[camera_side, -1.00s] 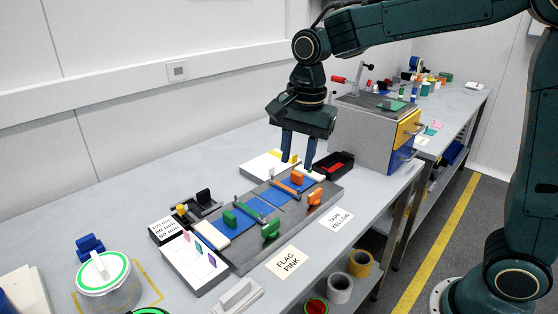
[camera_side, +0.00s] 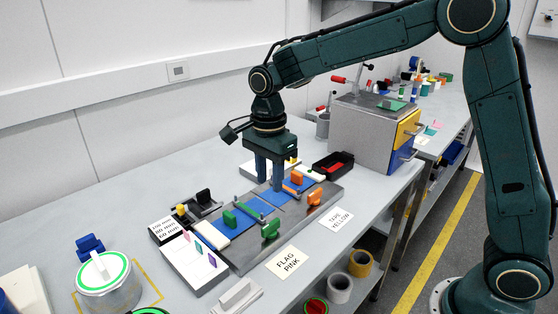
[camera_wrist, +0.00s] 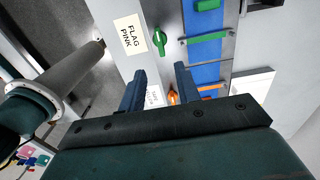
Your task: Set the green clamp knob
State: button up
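The green clamp knob (camera_side: 270,230) stands on the near edge of the dark fixture plate (camera_side: 244,262), beside the blue strip (camera_side: 252,207). The wrist view shows the green knob (camera_wrist: 159,40) ahead of my fingertips, its grip lying roughly along the image's vertical. My gripper (camera_side: 270,187) is open and empty, above the middle of the fixture and apart from the green knob. Its two fingers also show in the wrist view (camera_wrist: 160,72). An orange knob (camera_side: 315,196) stands farther right on the same edge; it shows partly between my fingers in the wrist view (camera_wrist: 172,98).
A green block (camera_side: 230,219) and an orange block (camera_side: 297,177) stand along the fixture's far side. Cards reading "FLAG PINK" (camera_side: 288,262) and "TAPE YELLOW" (camera_side: 335,218) lie in front. A flag board (camera_side: 190,266) is at left, a black tray (camera_side: 320,164) at right.

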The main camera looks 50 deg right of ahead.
aim_at(271, 223)
notch_tip(271, 223, down, 12)
jog(key=shift+f, duration=0.15)
dwell(0.5)
grip_shut()
